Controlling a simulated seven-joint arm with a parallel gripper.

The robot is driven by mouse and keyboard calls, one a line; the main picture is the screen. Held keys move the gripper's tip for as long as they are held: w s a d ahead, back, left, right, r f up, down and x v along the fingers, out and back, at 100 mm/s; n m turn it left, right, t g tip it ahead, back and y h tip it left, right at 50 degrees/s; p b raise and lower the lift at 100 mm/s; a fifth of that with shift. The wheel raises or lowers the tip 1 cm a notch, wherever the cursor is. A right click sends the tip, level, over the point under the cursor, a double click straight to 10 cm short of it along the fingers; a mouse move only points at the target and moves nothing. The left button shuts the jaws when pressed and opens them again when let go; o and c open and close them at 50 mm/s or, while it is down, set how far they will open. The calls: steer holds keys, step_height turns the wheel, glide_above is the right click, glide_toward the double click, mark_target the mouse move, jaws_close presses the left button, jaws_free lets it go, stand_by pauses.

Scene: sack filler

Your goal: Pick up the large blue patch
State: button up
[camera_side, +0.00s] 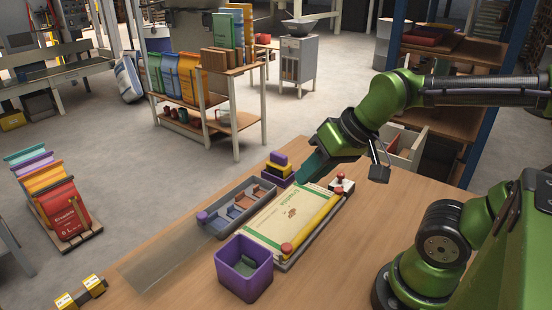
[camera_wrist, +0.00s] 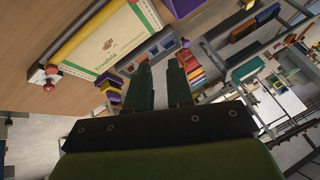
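A grey compartment tray (camera_side: 208,229) lies on the table and holds several small flat patches, some blue and some reddish-brown. Bluish patches (camera_side: 222,220) show in its near part; I cannot tell for sure which is the large blue one. The tray (camera_wrist: 128,67) also shows in the wrist view, beyond the fingertips and partly hidden by them. My gripper (camera_side: 308,170) is above the table, right of the tray's far end and behind the sack. In the wrist view my gripper (camera_wrist: 158,75) has its two green fingers apart with nothing between them.
A cream sack (camera_side: 287,222) with a yellow bar and red knobs lies right of the tray. A purple bin (camera_side: 244,277) stands in front. Purple and yellow blocks (camera_side: 279,169) are stacked at the tray's far end.

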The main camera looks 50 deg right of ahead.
steer(key=w+a+n+g, duration=0.1)
steer(key=w+n+g, duration=0.1)
steer(key=w, duration=0.6)
steer(key=n+g+h, duration=0.2)
steer(key=n+g, duration=0.2)
steer(key=n, duration=1.6)
glide_above(211, 211)
steer(key=s+a, duration=0.1)
steer(key=s, duration=0.1)
step_height(211, 211, down, 6)
step_height(211, 211, down, 11)
steer(key=shift+a+r, duration=0.15)
step_height(211, 211, down, 5)
steer(key=shift+s+a+f, duration=0.1)
steer(key=shift+a, duration=0.05)
jaws_close()
